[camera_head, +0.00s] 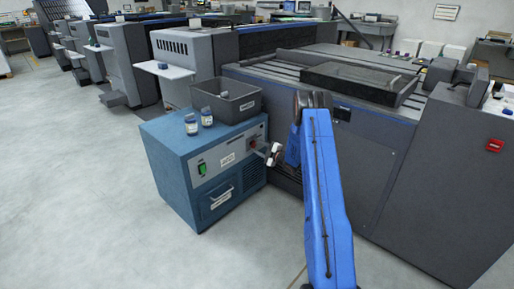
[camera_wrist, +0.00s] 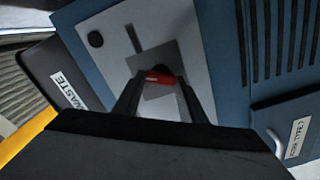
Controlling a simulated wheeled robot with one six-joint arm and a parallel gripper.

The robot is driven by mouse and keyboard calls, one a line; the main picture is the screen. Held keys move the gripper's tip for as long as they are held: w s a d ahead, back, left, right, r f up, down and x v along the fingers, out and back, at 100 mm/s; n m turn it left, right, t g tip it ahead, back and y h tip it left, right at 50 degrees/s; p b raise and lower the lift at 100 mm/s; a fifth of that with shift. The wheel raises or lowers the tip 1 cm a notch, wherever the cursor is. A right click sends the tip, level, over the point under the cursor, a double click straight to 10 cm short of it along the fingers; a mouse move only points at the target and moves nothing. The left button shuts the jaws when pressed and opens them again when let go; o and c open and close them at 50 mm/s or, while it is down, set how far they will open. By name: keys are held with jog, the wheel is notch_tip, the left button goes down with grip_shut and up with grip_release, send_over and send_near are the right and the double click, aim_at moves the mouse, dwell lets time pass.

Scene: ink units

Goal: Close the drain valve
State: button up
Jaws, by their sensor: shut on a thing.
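The drain valve has a red handle (camera_wrist: 160,77) on a light grey panel of the blue cabinet, seen in the wrist view. My gripper (camera_wrist: 156,88) is shut on this red handle, with one dark finger on each side of it. In the head view my gripper (camera_head: 270,154) is at the right part of the cabinet's front, and a bit of the red handle (camera_head: 252,142) shows beside it. The blue cabinet (camera_head: 172,165) stands on the floor. Much of the valve behind the handle is hidden by the fingers.
A grey bin (camera_head: 240,108) and two small jars (camera_head: 191,124) stand on the cabinet top. A green switch (camera_head: 202,168) and a drawer handle (camera_head: 220,198) are on its front. A large grey machine (camera_head: 390,150) stands to the right. The floor (camera_head: 80,200) at left is clear.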

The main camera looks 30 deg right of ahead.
jog(key=n, duration=0.5)
jog(key=shift+s+a+f, duration=0.1)
jog(key=shift+f, duration=0.15)
jog(key=shift+n, duration=0.4)
jog(key=o, duration=1.1)
jog(key=shift+r, duration=0.1)
jog(key=v, duration=1.7)
jog(key=shift+s, duration=0.15)
